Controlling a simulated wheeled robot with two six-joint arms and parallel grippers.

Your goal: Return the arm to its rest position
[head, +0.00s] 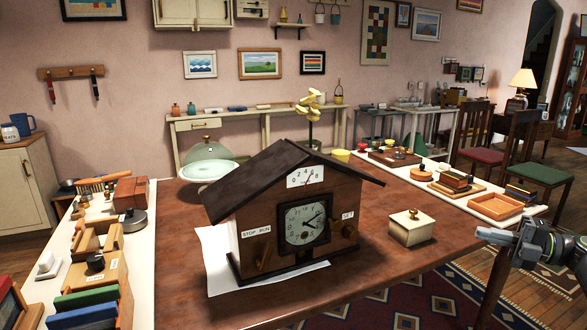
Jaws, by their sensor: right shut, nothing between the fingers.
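My right gripper (484,235) is at the right edge of the head view, beyond the table's right side and above the rug. It is shut and empty, pointing left, apart from everything on the table. Part of my right arm shows behind it, cut off by the frame edge. My left gripper is not in view. A wooden house-shaped clock (253,222) with a dark gabled roof stands on the brown table (400,290), on a white sheet (214,262). It has a clock face, a small upper dial, and STOP RUN and SET labels.
A cream box (411,228) with a knob stands between clock and right gripper. A white plate with a glass dome (208,165) sits behind the clock. Side shelves hold books, an orange tray (495,206) and small items. Chairs (538,172) stand at right. The table's front right is clear.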

